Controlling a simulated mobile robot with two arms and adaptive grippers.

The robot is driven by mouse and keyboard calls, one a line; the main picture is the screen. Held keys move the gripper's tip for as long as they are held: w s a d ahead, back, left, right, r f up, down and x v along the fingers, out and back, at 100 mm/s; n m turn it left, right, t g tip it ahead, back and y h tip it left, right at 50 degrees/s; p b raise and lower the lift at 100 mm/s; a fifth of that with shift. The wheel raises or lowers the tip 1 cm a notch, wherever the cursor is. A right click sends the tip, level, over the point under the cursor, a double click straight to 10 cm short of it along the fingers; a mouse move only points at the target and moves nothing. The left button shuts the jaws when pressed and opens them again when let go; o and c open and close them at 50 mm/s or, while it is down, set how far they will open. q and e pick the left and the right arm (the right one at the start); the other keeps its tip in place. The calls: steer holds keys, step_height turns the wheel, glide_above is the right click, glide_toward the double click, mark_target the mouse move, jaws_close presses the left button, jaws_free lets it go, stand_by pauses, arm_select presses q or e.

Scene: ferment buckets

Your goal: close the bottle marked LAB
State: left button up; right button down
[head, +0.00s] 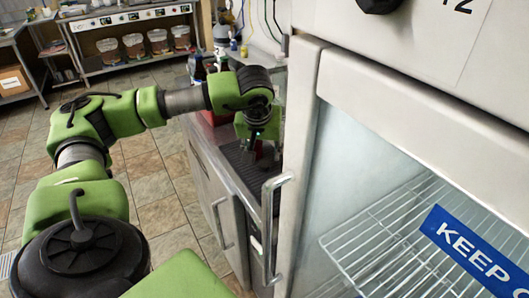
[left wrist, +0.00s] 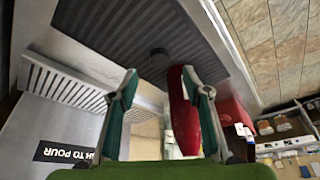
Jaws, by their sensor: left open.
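My left gripper (head: 256,150) is over the counter beside the glass-door cabinet. In the left wrist view its two green fingers (left wrist: 160,78) are apart, so it is open. A long red object (left wrist: 184,112), possibly a bottle, lies between the fingers, close to the right finger; I cannot tell whether they touch. A small dark round piece (left wrist: 158,58) is on the dark ribbed mat (left wrist: 115,28) just beyond the fingertips; it may be a cap. No LAB marking is readable. My right gripper is not in view.
The glass-door cabinet (head: 306,110) with its handle (head: 270,225) stands close on the right of the arm. A panel lettered "TO POUR" (left wrist: 66,152) is beside the mat. Several buckets (head: 134,46) stand on a far shelf. The tiled floor at left is clear.

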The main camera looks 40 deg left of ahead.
mark_target(264, 164)
arm_select(q)
steer(key=shift+w+a+f, duration=0.15)
steer(key=shift+w+f, duration=0.05)
steer(key=shift+f, duration=0.4)
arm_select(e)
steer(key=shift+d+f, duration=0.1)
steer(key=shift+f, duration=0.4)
arm_select(q)
steer(key=b+x, duration=0.3)
steer(key=x, duration=0.2)
steer(key=shift+w+f+b, duration=0.1)
steer(key=shift+f+b, duration=0.1)
steer(key=shift+b, duration=0.2)
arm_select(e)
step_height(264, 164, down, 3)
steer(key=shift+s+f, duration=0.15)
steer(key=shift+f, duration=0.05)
arm_select(q)
steer(key=shift+r, duration=0.1)
steer(key=c, duration=0.7)
